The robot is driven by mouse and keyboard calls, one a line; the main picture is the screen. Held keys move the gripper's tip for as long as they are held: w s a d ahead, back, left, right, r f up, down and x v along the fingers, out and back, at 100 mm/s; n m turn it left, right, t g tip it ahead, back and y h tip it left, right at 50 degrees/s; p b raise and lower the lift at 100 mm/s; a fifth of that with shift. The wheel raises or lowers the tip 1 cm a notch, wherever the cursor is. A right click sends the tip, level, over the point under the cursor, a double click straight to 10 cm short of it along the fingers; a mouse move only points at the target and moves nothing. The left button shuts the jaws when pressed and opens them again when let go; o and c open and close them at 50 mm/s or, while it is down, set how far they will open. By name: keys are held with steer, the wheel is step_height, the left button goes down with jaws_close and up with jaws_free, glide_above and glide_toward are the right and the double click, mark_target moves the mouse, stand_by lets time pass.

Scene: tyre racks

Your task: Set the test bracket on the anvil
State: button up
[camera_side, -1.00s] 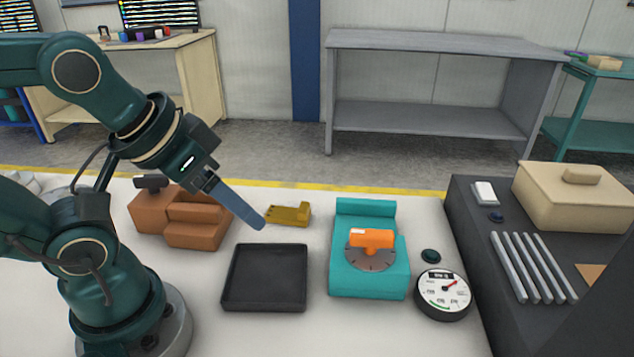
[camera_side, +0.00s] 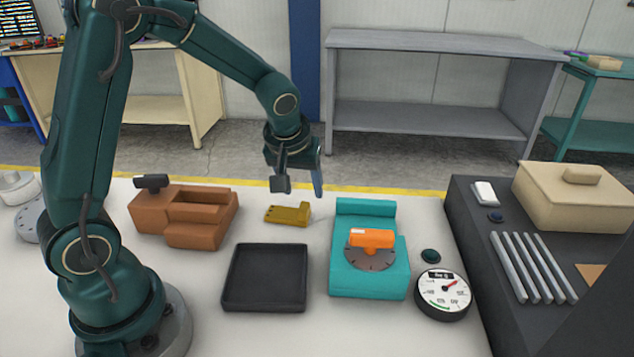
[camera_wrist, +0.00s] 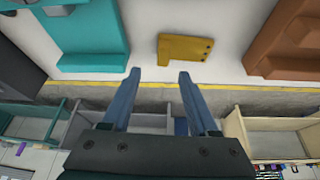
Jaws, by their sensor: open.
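The mustard-yellow bracket (camera_side: 287,214), a flat plate with a raised end, lies on the white bench. It also shows in the wrist view (camera_wrist: 182,52), with small dark holes at one end. My gripper (camera_side: 301,190) hangs above and slightly behind the bracket, apart from it. In the wrist view my two blue fingers (camera_wrist: 158,74) are spread with nothing between them. The teal tester (camera_side: 368,284) stands right of the bracket, with a brown dial disc (camera_side: 371,260) and an orange block (camera_side: 372,238) on it. I cannot tell which part is the anvil.
A brown vise-like block (camera_side: 195,234) stands left of the bracket. An empty black tray (camera_side: 265,305) lies in front. A round gauge (camera_side: 443,294) and a dark green button (camera_side: 431,256) sit right of the tester. A dark raised surface (camera_side: 475,230) borders the bench at right.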

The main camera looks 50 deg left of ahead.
mark_target(303, 207)
steer(key=shift+s+a+f, duration=0.1)
steer(key=shift+a+f, duration=0.1)
steer(key=shift+f, duration=0.6)
steer(key=shift+x, duration=2.2)
jaws_close()
